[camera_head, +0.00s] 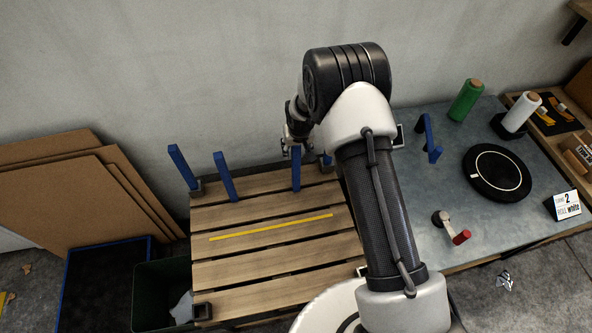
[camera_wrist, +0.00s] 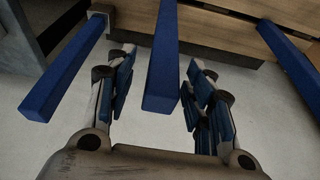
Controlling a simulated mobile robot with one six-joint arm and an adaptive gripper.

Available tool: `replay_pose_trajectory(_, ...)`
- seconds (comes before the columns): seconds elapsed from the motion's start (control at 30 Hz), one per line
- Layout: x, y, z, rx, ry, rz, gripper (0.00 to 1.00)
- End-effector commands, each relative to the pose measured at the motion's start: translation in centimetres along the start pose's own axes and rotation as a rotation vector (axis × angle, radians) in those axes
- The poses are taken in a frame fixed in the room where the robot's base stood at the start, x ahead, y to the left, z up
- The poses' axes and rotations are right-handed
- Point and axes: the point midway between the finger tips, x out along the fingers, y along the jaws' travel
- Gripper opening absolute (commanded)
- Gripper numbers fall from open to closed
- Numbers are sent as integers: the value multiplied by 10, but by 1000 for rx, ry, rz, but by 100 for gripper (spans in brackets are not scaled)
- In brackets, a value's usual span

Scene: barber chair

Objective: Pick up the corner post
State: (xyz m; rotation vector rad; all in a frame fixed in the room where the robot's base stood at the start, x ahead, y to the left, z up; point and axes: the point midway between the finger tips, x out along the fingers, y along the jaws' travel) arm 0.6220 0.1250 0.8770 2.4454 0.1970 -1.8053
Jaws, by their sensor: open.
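Several blue posts stand at the back edge of a slatted wooden pallet. In the head view one post (camera_head: 296,170) is just below my gripper (camera_head: 295,148), and others are a left corner post (camera_head: 183,167) and a second post (camera_head: 225,177). In the wrist view a blue post (camera_wrist: 163,62) runs between the two open fingers of my gripper (camera_wrist: 160,88), with gaps on both sides. Another post (camera_wrist: 68,68) at left has its end at a metal corner bracket (camera_wrist: 102,16). A third post (camera_wrist: 291,55) is at right. My arm hides part of the pallet's right back corner.
The pallet (camera_head: 280,207) has a yellow strip (camera_head: 270,227) across it. Cardboard sheets (camera_head: 60,205) lean at left by a dark bin (camera_head: 160,290). The grey table (camera_head: 420,190) at right holds a blue bracket (camera_head: 430,140), spools and a black disc (camera_head: 497,172).

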Motion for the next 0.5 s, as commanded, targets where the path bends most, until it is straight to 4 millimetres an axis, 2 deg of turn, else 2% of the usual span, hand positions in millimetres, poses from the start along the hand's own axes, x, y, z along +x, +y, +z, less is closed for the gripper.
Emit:
replay_pose_trajectory(0.13,9,0,0,0,1,0,48)
replay_pose_trajectory(0.3,37,-1,3,0,-2,0,48)
replay_pose_trajectory(0.5,54,-1,2,0,1,0,48)
